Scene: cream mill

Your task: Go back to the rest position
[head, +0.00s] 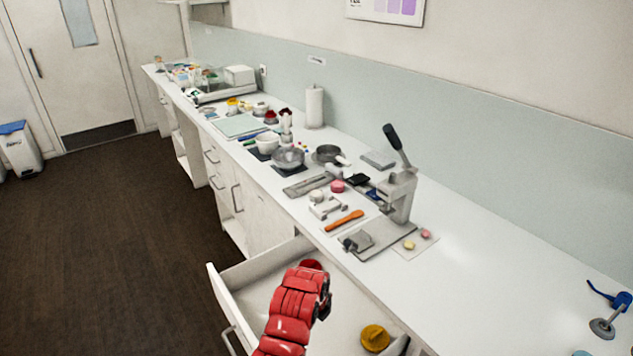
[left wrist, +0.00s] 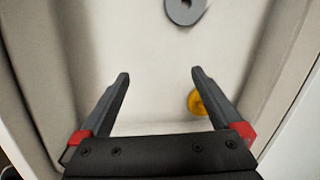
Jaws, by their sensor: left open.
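My left gripper (head: 322,297) is over the open drawer (head: 262,263) below the counter, on its red arm. In the left wrist view its two dark fingers (left wrist: 160,82) are spread wide with nothing between them. The fingers point down into the drawer. A yellow round item (head: 374,338) lies in the drawer; it also shows in the left wrist view (left wrist: 197,103), beside the right finger. A grey ring-shaped disc (left wrist: 185,10) lies farther ahead in the drawer. My right gripper is not in view.
The white counter (head: 480,285) runs along the wall. A lever press (head: 398,190), an orange spatula (head: 344,220), bowls and a paper roll (head: 314,106) stand on it. A blue-handled tool (head: 606,320) lies at the right. The dark floor (head: 110,240) at left is clear.

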